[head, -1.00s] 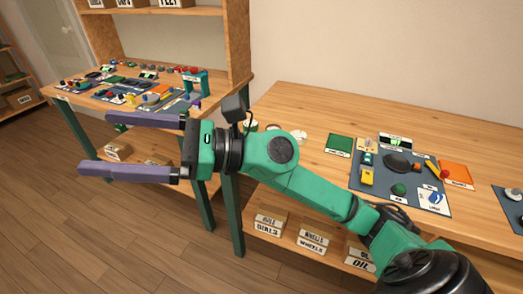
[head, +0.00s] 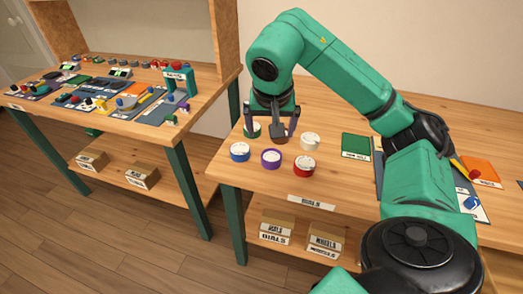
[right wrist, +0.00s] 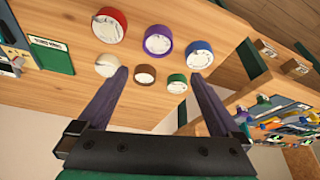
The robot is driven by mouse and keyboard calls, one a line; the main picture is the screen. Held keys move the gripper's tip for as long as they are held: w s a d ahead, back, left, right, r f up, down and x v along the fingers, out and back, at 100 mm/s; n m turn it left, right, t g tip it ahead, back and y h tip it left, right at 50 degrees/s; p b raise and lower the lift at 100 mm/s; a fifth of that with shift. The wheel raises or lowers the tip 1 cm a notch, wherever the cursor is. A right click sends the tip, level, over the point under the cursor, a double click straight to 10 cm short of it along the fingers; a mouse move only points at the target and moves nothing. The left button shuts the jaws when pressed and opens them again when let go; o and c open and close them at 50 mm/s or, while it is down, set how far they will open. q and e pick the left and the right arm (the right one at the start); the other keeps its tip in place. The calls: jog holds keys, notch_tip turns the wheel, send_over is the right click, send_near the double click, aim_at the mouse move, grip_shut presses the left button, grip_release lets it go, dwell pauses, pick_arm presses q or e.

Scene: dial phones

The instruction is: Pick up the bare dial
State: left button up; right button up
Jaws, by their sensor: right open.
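In the head view my right gripper (head: 270,130) points down over this back row and mostly hides the brown dial. I cannot tell the height left above it. My left gripper is not in view.
A blue dial (head: 240,151), a purple dial (head: 271,158) and a red dial (head: 304,166) form the front row. The cream dial (head: 310,141) is close on the right of the gripper. A green mat (head: 356,146) lies further right. Another workbench stands at the left.

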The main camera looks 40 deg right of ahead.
aim_at(271, 156)
jog(key=f, duration=0.1)
jog(key=d+f, duration=0.1)
jog(key=f, duration=0.3)
jog(key=shift+w+d+f, duration=0.1)
jog(key=shift+d+f, duration=0.15)
jog(key=shift+d, duration=0.1)
jog(key=x, duration=0.5)
jog(key=shift+w+a+f, duration=0.1)
jog(key=shift+a+f, duration=0.05)
jog(key=shift+f, duration=0.05)
jog(key=shift+w+f, duration=0.15)
jog(key=shift+f, duration=0.1)
jog(key=shift+c, duration=0.3)
jog(key=c, duration=1.4)
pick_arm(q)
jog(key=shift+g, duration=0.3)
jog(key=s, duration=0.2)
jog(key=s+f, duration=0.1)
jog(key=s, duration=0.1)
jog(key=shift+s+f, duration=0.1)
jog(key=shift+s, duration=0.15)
pick_arm(e)
jog(key=shift+o, duration=0.2)
jog(key=shift+r, duration=0.15)
